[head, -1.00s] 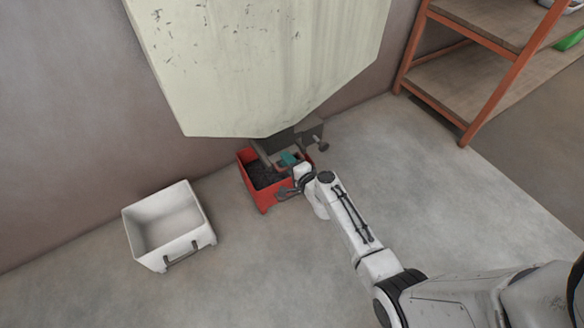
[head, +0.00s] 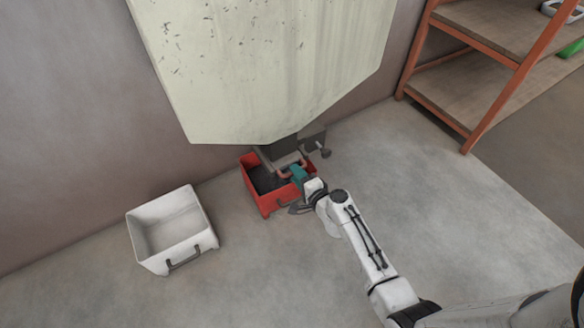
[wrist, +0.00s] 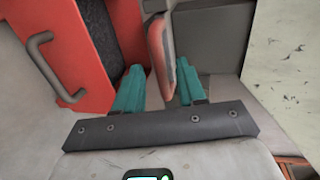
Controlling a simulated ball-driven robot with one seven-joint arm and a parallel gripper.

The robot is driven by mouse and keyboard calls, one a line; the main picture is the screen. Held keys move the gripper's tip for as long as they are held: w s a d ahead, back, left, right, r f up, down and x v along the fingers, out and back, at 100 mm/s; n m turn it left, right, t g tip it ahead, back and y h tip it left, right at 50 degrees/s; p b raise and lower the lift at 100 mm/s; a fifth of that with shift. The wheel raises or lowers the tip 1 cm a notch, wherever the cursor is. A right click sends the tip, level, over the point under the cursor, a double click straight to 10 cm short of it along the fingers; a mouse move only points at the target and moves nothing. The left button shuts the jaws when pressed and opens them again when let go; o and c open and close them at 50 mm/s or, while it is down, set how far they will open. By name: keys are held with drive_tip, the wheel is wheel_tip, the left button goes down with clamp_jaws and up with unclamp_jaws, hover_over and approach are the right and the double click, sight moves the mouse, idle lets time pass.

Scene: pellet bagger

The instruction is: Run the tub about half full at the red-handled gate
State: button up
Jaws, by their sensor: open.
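The red tub (head: 270,204) stands on the floor under the hopper (head: 265,65), with dark pellets (head: 264,181) inside; their exact level is hard to judge. The wrist view shows its red wall and grey handle (wrist: 42,55) at the left. The gate's red handle (head: 283,174) sits under the hopper spout, above the tub. My gripper (head: 298,174) is at the tub's right front, beside the handle. In the wrist view my teal fingers (wrist: 160,80) are apart, with the red handle (wrist: 158,50) just beyond and between their tips. Nothing is gripped.
An empty white tub (head: 172,228) stands on the floor to the left. A wall runs behind the hopper. An orange-framed shelf (head: 437,116) stands at the upper right. The floor at the front and right is clear.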

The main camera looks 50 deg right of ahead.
drive_tip(key=v, duration=0.6)
drive_tip(key=shift+p, duration=0.4)
drive_tip(key=shift+c, duration=0.4)
idle(1.6)
